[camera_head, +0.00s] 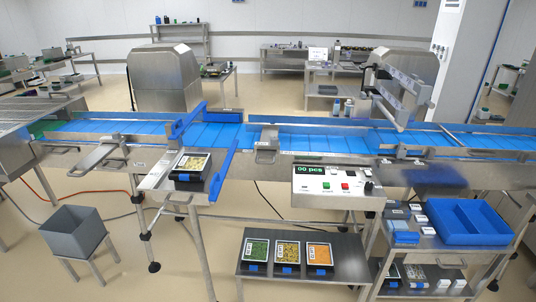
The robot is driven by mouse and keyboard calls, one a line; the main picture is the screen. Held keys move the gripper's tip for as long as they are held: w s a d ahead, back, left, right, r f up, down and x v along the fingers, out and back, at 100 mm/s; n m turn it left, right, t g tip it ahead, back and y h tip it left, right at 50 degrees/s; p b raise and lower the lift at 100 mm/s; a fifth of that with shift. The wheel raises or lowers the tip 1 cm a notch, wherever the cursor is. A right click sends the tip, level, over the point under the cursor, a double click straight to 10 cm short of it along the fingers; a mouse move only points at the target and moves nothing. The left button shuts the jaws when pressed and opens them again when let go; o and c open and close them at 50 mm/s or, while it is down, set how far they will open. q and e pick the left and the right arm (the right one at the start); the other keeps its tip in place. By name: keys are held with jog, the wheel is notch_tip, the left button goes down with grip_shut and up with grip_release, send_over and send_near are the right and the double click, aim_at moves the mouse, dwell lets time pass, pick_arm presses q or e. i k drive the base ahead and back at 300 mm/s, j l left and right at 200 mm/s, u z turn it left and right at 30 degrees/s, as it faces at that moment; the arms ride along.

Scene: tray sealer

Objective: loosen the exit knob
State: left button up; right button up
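No knob is clearly marked as the exit knob, and I cannot tell which part it is. A dark knob-like part (368,188) sits at the right end of the control panel (310,187). A small dark part (401,151) sits on the near rail of the right conveyor. A metal bracket (266,155) is fixed at the near edge by the middle of the line. The blue conveyor belt (325,143) runs across the view between metal rails. Neither of my grippers is in view.
A filled black tray (192,166) lies on a steel shelf beside a blue guide (222,172). Several filled trays (288,252) lie on a low table. A grey bin (75,238) stands at left. A blue divided bin (468,221) sits on a cart at right. Floor shows between the stands.

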aim_at(274, 140)
jog(key=i+j+u, duration=0.1)
jog(key=i, duration=0.9)
